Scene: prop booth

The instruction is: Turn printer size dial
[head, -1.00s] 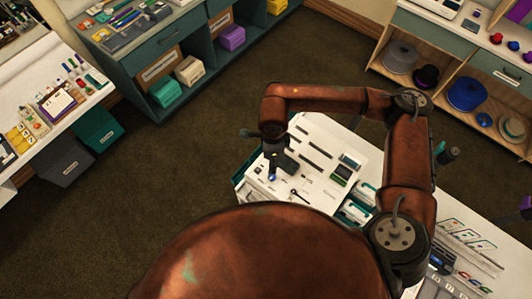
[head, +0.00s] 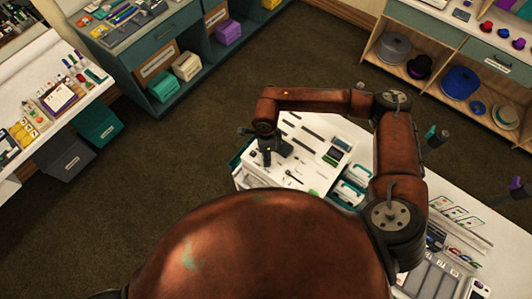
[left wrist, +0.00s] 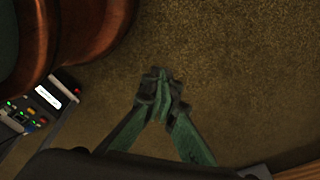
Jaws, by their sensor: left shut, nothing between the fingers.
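A white work surface (head: 318,172) with small dark tools and devices lies under my right arm in the head view. A box with a greenish screen (head: 341,145) sits on it. I cannot pick out the size dial. My right gripper (head: 268,158) points down over the left part of this surface; its fingers are too small and dark to read. My left gripper (left wrist: 160,98) shows in the left wrist view with green fingers together and nothing between them, over brown carpet. A dark device with a lit display and green lights (left wrist: 48,97) is left of it, apart from the fingers.
A white side table (head: 45,90) with pens and small boxes stands at left. A teal cabinet (head: 165,60) is at the back, and a hat shelf (head: 440,62) at the right back. Open carpet (head: 200,140) lies between them.

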